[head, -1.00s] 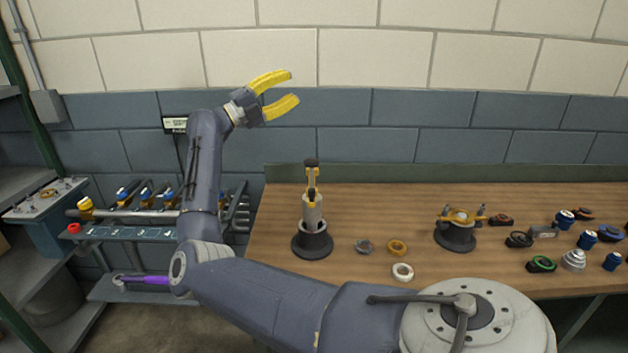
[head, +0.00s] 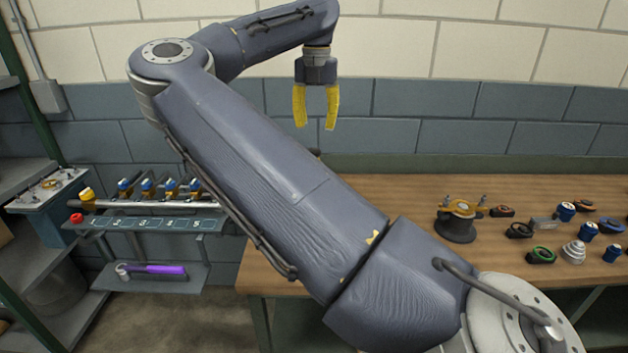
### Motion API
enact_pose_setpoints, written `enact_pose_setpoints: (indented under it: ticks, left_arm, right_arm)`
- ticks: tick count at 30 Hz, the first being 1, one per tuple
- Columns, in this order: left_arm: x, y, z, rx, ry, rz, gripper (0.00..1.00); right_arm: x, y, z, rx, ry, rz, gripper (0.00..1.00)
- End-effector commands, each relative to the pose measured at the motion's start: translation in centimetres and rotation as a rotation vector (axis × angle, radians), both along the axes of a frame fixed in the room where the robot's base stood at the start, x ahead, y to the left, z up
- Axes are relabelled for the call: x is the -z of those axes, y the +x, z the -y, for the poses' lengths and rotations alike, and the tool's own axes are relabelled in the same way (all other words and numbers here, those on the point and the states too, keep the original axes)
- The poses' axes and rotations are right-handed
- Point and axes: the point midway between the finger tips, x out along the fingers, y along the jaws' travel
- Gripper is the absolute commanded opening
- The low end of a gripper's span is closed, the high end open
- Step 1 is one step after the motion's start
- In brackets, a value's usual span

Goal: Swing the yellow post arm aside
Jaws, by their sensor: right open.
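My right gripper (head: 315,124) is open and empty, its two yellow fingers pointing down in front of the grey-blue wall, above the bench's back left part. My right arm crosses the picture from the lower right and hides the post stand with the yellow arm. Only a small dark bit, perhaps its top, shows just past the arm's edge below the gripper. A round dark casing with a yellow top and small upright fasteners (head: 458,210) stands on the bench (head: 385,195) to the right of the gripper. My left gripper is not in view.
Several blue, black, green and orange parts lie on the bench's right side, with a stepped silver piece (head: 573,252). A rack (head: 140,221) with blue-and-yellow items stands at the left, above a shelf with a purple-handled tool (head: 157,270). The bench's back middle looks clear.

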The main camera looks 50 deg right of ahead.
Motion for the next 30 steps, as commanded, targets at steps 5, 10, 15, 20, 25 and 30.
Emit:
enact_pose_setpoints:
  ticks: [5,10,15,20,25,30]
  left_arm:
    - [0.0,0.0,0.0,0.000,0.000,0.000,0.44]
    - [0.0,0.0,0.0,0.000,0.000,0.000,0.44]
    - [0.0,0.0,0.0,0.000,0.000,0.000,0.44]
    - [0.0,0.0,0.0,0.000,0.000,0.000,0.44]
    - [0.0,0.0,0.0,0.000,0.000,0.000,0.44]
    - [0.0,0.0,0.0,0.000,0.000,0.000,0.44]
  right_arm:
    - [0.8,0.2,-0.4,0.001,0.020,0.021,0.41]
    - [3.3,0.2,-0.4,0.002,0.019,0.016,0.41]
    - [6.4,0.3,-0.4,0.002,0.017,0.015,0.41]
    - [9.3,0.3,-0.4,0.001,0.017,0.015,0.41]
    - [12.3,0.4,-0.5,0.001,0.016,0.015,0.41]
    - [14.6,0.5,-0.5,0.000,0.015,0.016,0.41]
